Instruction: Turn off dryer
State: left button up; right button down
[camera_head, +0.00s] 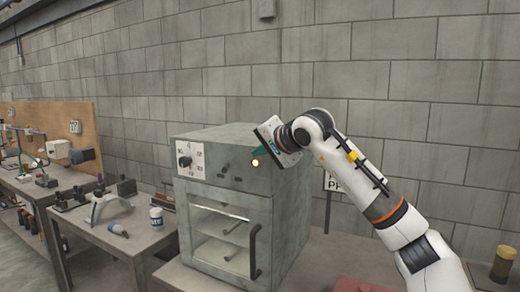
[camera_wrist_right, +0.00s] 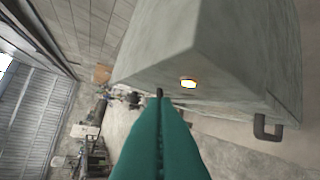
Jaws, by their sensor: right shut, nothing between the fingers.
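The dryer (camera_head: 232,200) is a grey-green box with a glass-fronted door and a dark door handle (camera_head: 253,250). A dial (camera_head: 184,161) on a white plate sits at the upper left of its front. The glowing lamp (camera_wrist_right: 188,83) also shows in the right wrist view. My right gripper (camera_head: 258,152) is at the dryer's upper right front, close to the lamp. Its green fingers are shut and empty. Whether they touch the dryer is unclear. My left gripper is out of view.
A yellowish can (camera_head: 502,264) stands at the far right. A block wall (camera_head: 350,75) closes off the back.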

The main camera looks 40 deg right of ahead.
jog(key=p, duration=0.2)
send_near(229, 166)
jog(key=shift+w+d+r, duration=0.2)
jog(key=shift+w+d, duration=0.9)
jog(key=shift+w, duration=0.05)
jog(key=shift+w+a+f, duration=0.9)
jog(key=shift+w+f, duration=0.1)
jog(key=shift+w, duration=0.05)
jog(key=shift+w+a+f, duration=0.2)
jog(key=shift+a+f, duration=0.05)
jog(key=shift+f, duration=0.05)
jog(key=shift+p, duration=0.3)
